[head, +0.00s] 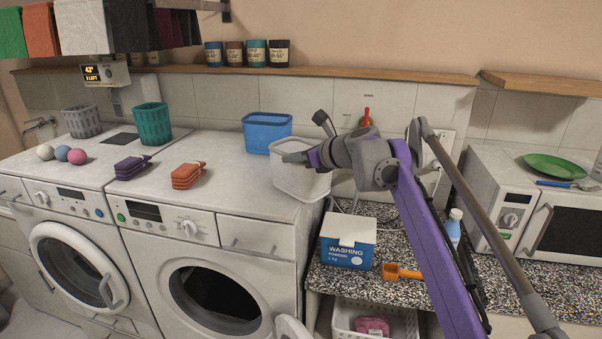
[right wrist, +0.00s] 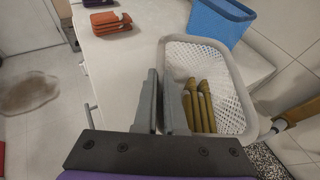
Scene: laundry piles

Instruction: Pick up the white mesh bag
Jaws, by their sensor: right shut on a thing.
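The white mesh bag looks like an open-topped, stiff-walled mesh basket (head: 302,184). It stands at the right end of the white machine top, and I cannot tell whether its base touches that top. In the right wrist view the basket (right wrist: 235,108) has several folded mustard cloths (right wrist: 203,108) inside. My right gripper (head: 288,157) is at the basket's left rim. In the right wrist view its two fingers (right wrist: 163,98) are close together, shut on that left wall. The fingers hide part of the rim. My left gripper is not in view.
A blue basket (head: 267,133) stands just behind the white one. Orange folded cloths (head: 187,175) and purple folded cloths (head: 132,167) lie to the left. A washing powder box (head: 347,243) stands on the lower speckled counter.

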